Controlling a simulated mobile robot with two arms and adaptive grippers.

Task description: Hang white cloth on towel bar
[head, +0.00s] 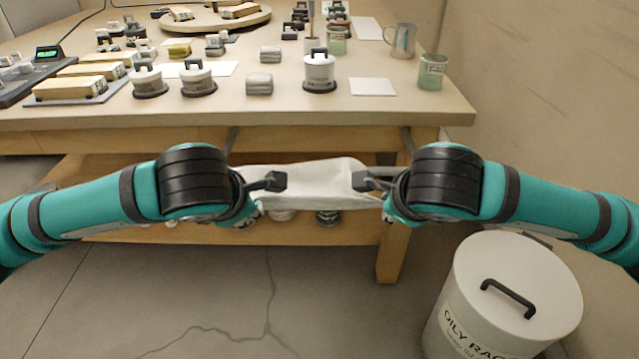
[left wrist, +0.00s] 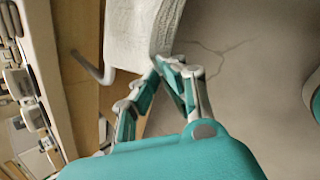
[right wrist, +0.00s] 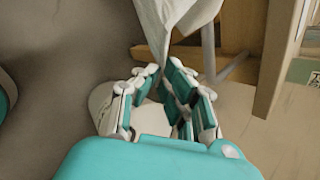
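The white cloth (head: 305,180) is stretched between my two grippers in front of the bench. My left gripper (head: 268,182) is shut on its left end, which also shows in the left wrist view (left wrist: 140,35). My right gripper (head: 368,182) is shut on its right end; in the right wrist view the cloth (right wrist: 175,22) narrows between the fingertips. The towel bar (head: 407,140) is grey, under the bench's front edge. Its ends show on both sides of the cloth; its middle is hidden. I cannot tell whether the cloth touches it.
The wooden bench (head: 300,112) holds canisters, blocks and a metal jug (head: 402,40) above the cloth. A lower shelf (head: 150,225) lies behind my arms. A white oily-rag bin (head: 510,290) stands at the lower right. The floor in front is clear.

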